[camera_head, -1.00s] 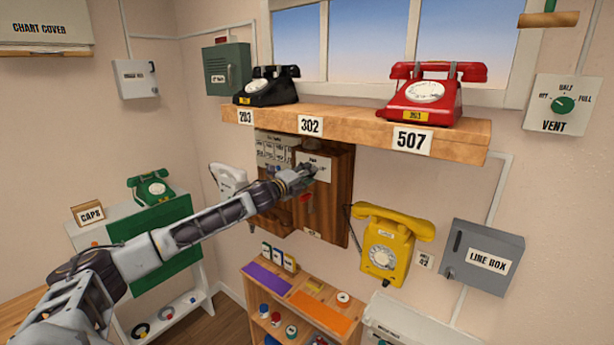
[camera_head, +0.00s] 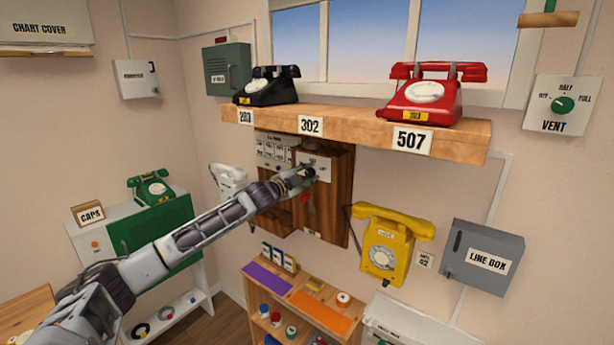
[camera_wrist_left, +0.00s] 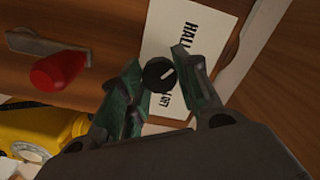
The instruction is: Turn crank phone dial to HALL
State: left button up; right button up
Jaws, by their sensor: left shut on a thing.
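The crank phone (camera_head: 338,200) is a dark wooden box on the wall below the shelf, with a red crank handle (camera_head: 306,198); the handle also shows in the left wrist view (camera_wrist_left: 58,70). Its black dial (camera_wrist_left: 158,74) with a white pointer line sits on a white plate (camera_wrist_left: 205,35) marked HALL and LOFT. The pointer slants between plate directions; I cannot tell its exact setting. My left gripper (camera_head: 306,173) reaches the plate, its fingers on either side of the dial, shut on it (camera_wrist_left: 160,78). The gripper hides part of the plate in the head view. My right gripper is not in view.
A wooden shelf (camera_head: 360,132) with a black phone (camera_head: 268,86) and a red phone (camera_head: 428,94) is above. A yellow phone (camera_head: 388,245) hangs at lower right, beside a grey line box (camera_head: 482,258). A low shelf (camera_head: 312,308) with small items stands below.

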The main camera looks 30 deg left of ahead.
pick_arm(q)
jog(key=shift+f+n, duration=0.1)
jog(key=shift+n, duration=0.3)
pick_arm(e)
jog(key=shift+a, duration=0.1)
pick_arm(q)
jog(key=o, duration=1)
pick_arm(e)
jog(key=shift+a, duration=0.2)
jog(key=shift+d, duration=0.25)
pick_arm(q)
jog(key=shift+s+a, duration=0.1)
jog(key=shift+s, duration=0.1)
jog(key=shift+s, duration=0.5)
jog(key=s, duration=1)
jog(key=shift+s+a, duration=0.1)
jog(key=shift+a, duration=0.3)
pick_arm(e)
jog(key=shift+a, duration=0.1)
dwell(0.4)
pick_arm(q)
jog(key=shift+s, duration=0.2)
dwell(0.5)
